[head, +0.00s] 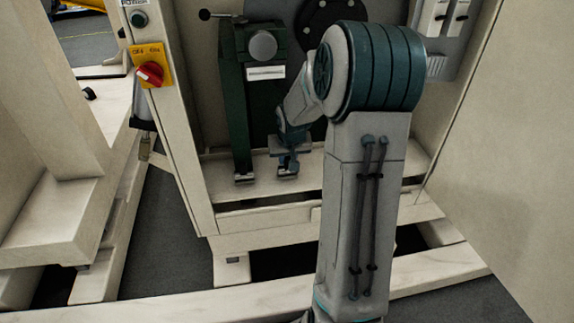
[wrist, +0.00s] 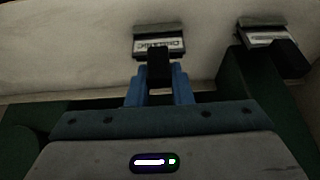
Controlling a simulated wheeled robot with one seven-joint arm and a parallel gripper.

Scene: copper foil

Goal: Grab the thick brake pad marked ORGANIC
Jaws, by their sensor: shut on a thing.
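A brake pad (wrist: 173,46) with a dark backing and a pale label is in the upper middle of the wrist view. The small lettering seems to read ORGANIC. In the head view, my gripper (head: 287,162) reaches down to the pad (head: 288,176) at the pale ledge. A second pad (wrist: 262,38) is to the right in the wrist view, its label too small to read; the head view shows it left of my gripper (head: 243,178).
A dark green upright arm (head: 236,110) with a white label stands close left of my gripper. The pale cabinet ledge (head: 262,188) runs beneath. A yellow panel with a red knob (head: 150,73) is on the left post. A large pale panel (head: 500,150) closes the right.

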